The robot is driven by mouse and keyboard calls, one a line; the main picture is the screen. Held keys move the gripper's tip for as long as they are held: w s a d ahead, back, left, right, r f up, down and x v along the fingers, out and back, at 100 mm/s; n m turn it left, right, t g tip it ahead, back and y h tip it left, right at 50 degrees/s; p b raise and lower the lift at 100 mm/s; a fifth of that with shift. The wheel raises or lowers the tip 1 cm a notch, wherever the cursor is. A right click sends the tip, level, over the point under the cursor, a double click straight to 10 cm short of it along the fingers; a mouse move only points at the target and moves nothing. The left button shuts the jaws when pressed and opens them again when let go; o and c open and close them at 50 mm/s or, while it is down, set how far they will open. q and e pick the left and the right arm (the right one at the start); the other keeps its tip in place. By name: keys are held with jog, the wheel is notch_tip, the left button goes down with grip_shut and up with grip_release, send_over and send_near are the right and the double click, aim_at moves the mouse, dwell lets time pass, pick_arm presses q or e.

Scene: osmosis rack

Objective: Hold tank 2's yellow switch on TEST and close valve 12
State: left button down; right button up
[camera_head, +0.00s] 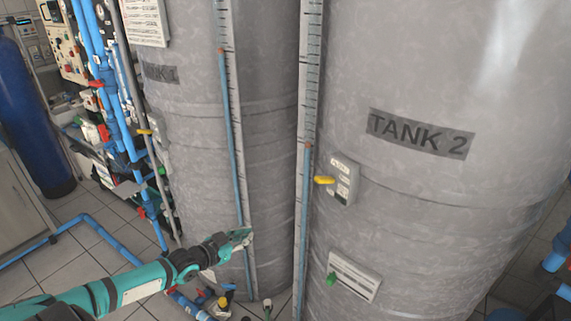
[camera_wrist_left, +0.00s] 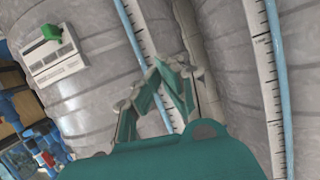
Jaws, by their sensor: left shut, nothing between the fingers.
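Tank 2 (camera_head: 430,210) is a large grey cylinder with a "TANK 2" label. Its yellow switch (camera_head: 324,180) sticks out to the left from a small light box on the tank's side. My left gripper (camera_head: 244,237) is shut and empty in front of tank 1, to the left of and lower than the yellow switch, apart from it. In the left wrist view its fingers (camera_wrist_left: 180,78) meet in front of the grey tank wall; the yellow switch does not show there. I cannot tell which valve is valve 12. My right gripper is not in view.
A green switch (camera_head: 331,279) on a white plate sits lower on tank 2; it also shows in the left wrist view (camera_wrist_left: 51,33). Tank 1 (camera_head: 200,140) stands to the left. Blue pipes (camera_head: 105,80) and a dark blue cylinder (camera_head: 35,120) are further left.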

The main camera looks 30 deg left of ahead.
pick_arm(q)
jog(key=d+r+m+t+h+p, duration=0.15)
jog(key=d+r+h, duration=0.4)
jog(key=r, duration=0.85)
jog(key=d+r+m+h+p, duration=0.1)
jog(key=d+r+m+h, duration=0.1)
jog(key=d+r, duration=0.9)
jog(key=w+b, duration=0.1)
jog(key=w, duration=0.2)
jog(key=w+d+b, duration=0.1)
jog(key=w+b, duration=0.1)
jog(key=w, duration=0.1)
jog(key=w+d+r+b, duration=0.1)
jog(key=w, duration=0.2)
jog(key=shift+w+r+b, duration=0.1)
jog(key=shift+w+b, duration=0.1)
jog(key=shift+b, duration=0.15)
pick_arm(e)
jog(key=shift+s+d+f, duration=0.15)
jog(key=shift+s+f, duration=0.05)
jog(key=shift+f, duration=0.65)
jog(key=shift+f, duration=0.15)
